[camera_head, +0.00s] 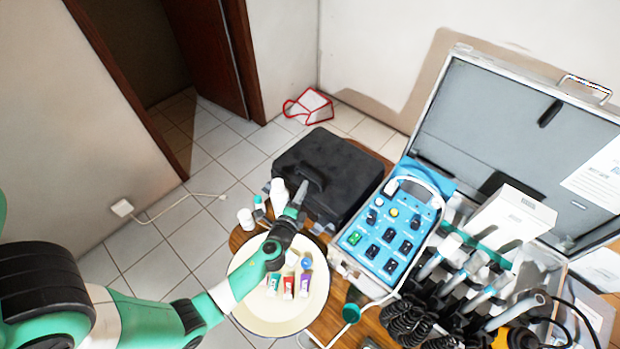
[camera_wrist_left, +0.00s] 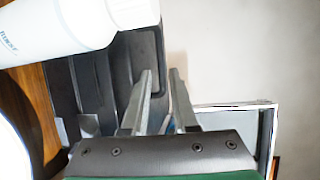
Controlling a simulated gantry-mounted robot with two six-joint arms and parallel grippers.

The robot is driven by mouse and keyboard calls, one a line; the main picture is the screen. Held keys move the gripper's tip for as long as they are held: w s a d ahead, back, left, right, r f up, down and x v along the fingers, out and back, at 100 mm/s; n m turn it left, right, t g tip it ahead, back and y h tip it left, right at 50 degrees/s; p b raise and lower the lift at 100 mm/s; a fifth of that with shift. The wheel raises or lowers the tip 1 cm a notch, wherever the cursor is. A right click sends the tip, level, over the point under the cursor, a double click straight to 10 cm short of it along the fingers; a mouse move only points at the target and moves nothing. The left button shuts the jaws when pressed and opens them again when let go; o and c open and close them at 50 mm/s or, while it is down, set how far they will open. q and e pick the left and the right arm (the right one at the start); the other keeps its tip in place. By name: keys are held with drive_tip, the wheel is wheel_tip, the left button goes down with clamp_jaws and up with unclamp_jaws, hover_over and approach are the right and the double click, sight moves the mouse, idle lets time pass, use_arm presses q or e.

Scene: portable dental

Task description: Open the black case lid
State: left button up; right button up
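The black case (camera_head: 335,172) lies with its lid down at the back of the wooden table, left of the blue control panel. Its dark handle (camera_head: 311,178) is on the side toward my left arm. My left gripper (camera_head: 301,190) is beside the case's near left edge, close to the handle. In the left wrist view the fingers (camera_wrist_left: 161,75) are apart with nothing between them, and part of the black case (camera_wrist_left: 88,85) shows behind and left of them. I cannot tell whether a finger touches the case. My right gripper is not in view.
White bottles (camera_head: 278,190) stand close to the left gripper; one white bottle (camera_wrist_left: 70,28) is large in the wrist view. A round cream tray (camera_head: 250,312) with small tubes lies under the arm. An open silver case (camera_head: 455,62) with dental instruments fills the right.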

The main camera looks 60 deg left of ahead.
sight(310, 176)
use_arm(q)
drive_tip(key=b+x, duration=0.1)
drive_tip(key=x, duration=0.6)
clamp_jaws()
idle(1.2)
